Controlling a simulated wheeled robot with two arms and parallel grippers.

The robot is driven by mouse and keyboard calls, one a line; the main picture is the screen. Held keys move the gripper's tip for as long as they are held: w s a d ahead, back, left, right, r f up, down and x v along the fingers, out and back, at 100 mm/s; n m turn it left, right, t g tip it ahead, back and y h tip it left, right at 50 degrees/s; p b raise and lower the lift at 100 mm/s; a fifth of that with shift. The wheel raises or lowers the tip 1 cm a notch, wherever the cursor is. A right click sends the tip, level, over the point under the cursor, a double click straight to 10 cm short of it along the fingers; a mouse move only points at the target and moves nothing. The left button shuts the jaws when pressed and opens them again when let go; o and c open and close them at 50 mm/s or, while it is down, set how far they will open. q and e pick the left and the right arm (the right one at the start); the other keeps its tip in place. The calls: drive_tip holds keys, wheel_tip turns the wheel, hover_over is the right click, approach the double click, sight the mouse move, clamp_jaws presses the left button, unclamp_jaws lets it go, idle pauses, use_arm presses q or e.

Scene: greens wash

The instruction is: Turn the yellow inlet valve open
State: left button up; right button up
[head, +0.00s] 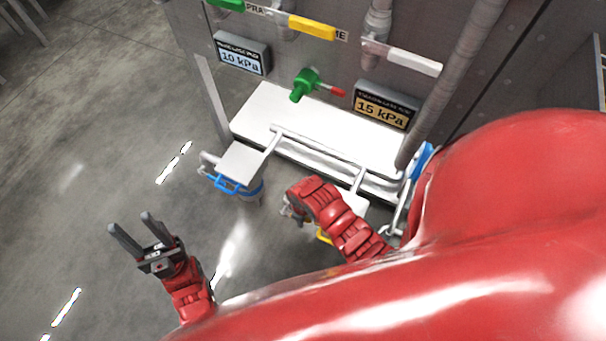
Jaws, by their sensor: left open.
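The yellow valve handle (312,25) is at the top of the head view, on the grey panel beside a vertical pipe. It lies roughly crosswise, dropping slightly to the right. My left gripper (128,228) is at the lower left, over the floor, its two fingers apart and empty, far from the handle. My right gripper (290,209) is near the middle, below the white shelf and well away from the handle. Its fingers are mostly hidden by its own red wrist, so I cannot tell how they stand.
A green handle (228,4) and a white handle (414,61) flank the yellow one. Below are a 10 kPa display (242,56), a 15 kPa display (386,107) and a green valve with a red tip (304,86). A white shelf (262,109) juts out.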

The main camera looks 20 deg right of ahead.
clamp_jaws()
idle(1.3)
